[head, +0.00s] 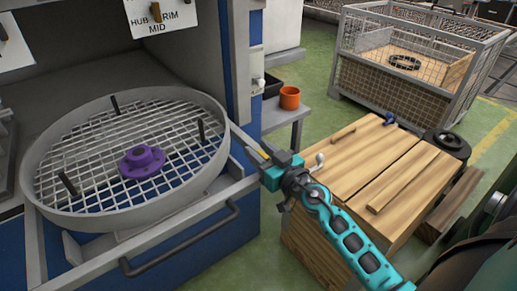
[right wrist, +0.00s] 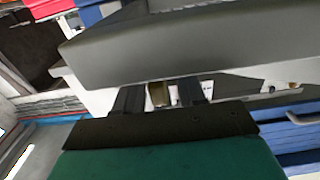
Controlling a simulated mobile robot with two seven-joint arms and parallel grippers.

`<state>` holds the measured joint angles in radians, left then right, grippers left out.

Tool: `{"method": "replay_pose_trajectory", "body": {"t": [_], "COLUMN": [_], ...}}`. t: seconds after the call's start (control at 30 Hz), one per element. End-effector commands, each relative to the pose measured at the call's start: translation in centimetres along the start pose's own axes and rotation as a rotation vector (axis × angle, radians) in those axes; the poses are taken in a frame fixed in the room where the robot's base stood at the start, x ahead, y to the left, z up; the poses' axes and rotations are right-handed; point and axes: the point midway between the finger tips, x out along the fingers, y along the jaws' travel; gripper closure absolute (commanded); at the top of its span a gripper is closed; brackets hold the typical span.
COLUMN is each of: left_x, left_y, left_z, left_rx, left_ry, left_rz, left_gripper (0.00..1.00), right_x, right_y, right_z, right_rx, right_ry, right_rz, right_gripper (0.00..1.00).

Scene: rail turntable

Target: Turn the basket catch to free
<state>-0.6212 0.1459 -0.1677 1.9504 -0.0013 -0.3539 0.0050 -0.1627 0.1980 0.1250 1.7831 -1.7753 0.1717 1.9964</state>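The round wire-mesh basket (head: 48,200), with a wide grey rim, sits in the blue and grey cabinet at the left of the head view. My right gripper (head: 262,152) is beside its right edge, near the cabinet's front rail. A small brass piece, which looks like the catch (right wrist: 158,94), shows in the right wrist view between the two dark fingers, under the big grey rim (right wrist: 190,40). The fingers stand apart, with small gaps beside the piece; I cannot tell whether they touch it. Which way the catch is turned is not clear. My left gripper is not in view.
A purple flanged part (head: 142,162) lies on the mesh among upright dark pins. A grey handle bar (head: 185,240) crosses the cabinet front. A wooden crate (head: 345,185), an orange cup (head: 289,97) and a wire cage (head: 405,95) stand to the right. A HUB/RIM/MID plate (head: 160,25) hangs above.

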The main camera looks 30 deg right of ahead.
Motion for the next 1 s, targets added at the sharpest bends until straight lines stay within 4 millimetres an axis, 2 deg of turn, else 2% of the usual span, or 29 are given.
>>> {"method": "replay_pose_trajectory", "body": {"t": [0.1, 0.4, 0.8, 1.0], "left_x": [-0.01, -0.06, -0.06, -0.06], "left_y": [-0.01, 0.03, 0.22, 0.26], "left_z": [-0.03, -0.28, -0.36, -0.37], "left_rx": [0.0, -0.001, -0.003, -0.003], "left_ry": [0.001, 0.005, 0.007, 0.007], "left_rz": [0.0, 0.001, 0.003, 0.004], "left_gripper": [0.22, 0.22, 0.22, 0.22], "right_x": [0.64, 0.77, 0.75, 0.74], "right_y": [0.01, 0.0, 0.0, 0.0], "right_z": [-0.02, -0.01, -0.01, -0.01], "right_rx": [-0.001, 0.0, -0.001, -0.001], "right_ry": [0.0, 0.0, 0.0, 0.0], "right_rz": [0.0, 0.0, 0.0, 0.0], "right_gripper": [0.61, 0.61, 0.99, 1.0]}}
